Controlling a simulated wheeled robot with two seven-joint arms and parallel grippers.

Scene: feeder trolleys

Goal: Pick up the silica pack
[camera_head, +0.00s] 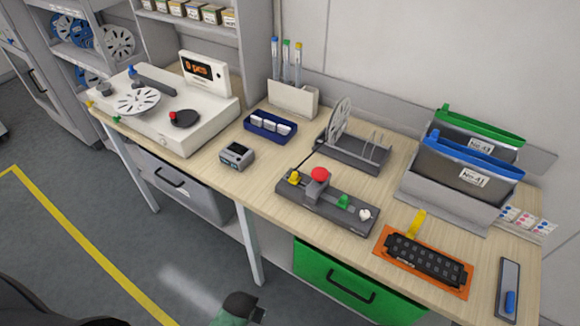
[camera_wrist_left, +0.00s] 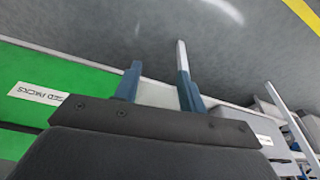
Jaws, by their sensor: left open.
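Several small white packs (camera_head: 271,126) sit in a row in a dark blue tray (camera_head: 284,137) on the table; they look like silica packs, though I cannot read any print. My left gripper (camera_wrist_left: 158,55) is open and empty in the left wrist view, its two fingers apart over the grey floor beside the green drawer (camera_wrist_left: 75,85). No pack shows near its fingers. My right gripper is not in view.
The tray stands behind a small grey device (camera_head: 237,156) and before a white pen holder (camera_head: 292,100). A white reel machine (camera_head: 165,115) is left; a dark fixture with a red knob (camera_head: 327,200) is right. The green drawer (camera_head: 355,285) is below the tabletop.

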